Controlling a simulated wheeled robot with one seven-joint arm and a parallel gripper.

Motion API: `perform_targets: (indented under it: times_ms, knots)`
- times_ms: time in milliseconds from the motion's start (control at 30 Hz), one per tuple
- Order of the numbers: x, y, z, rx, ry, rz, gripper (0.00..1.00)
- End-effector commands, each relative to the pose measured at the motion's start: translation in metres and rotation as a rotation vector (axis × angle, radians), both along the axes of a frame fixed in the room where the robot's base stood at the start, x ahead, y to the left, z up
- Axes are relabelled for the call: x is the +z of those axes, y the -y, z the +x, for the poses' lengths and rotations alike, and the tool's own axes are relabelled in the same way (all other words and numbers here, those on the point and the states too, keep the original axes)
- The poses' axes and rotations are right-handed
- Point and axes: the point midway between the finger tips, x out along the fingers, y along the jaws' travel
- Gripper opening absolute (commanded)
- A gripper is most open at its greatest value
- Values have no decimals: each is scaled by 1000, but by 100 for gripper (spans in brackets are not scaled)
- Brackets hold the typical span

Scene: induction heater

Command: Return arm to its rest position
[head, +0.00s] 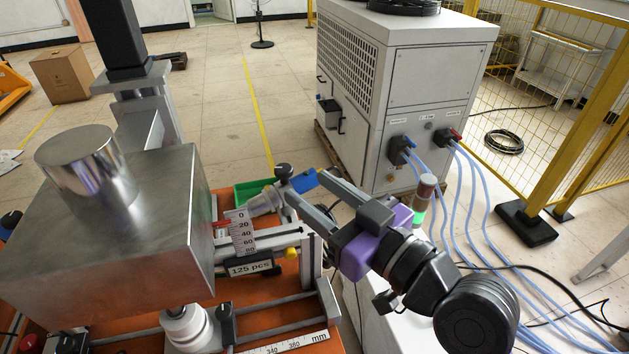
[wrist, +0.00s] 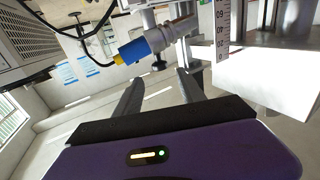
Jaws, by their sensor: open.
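My gripper (head: 303,186) has a purple body and two long grey fingers, and my arm reaches in from the lower right of the head view. The fingers point up-left toward the heater fixture, near a blue connector (head: 303,181) on a silver cylindrical part (head: 266,201).
A large metal block (head: 110,250) and a ruler scale (head: 240,232) stand left of the fingers. A green bin (head: 252,190) lies behind. A grey chiller cabinet (head: 425,90) with blue hoses stands behind my arm. Yellow fencing (head: 560,150) is at right. Open floor lies at the back.

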Motion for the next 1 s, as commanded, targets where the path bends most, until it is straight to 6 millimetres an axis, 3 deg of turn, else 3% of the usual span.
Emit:
perform_targets:
  times_ms: [267, 433, 533, 767, 1000]
  knots:
    - [7, 3, 3, -19, 2, 38, 47]
    - [31, 25, 14, -122, 59, 124, 47]
    - [29, 46, 13, -207, 80, 173, 47]
    - [-10, 98, -15, -399, 87, 235, 47]
    - [-64, 146, -77, -565, 81, 226, 47]
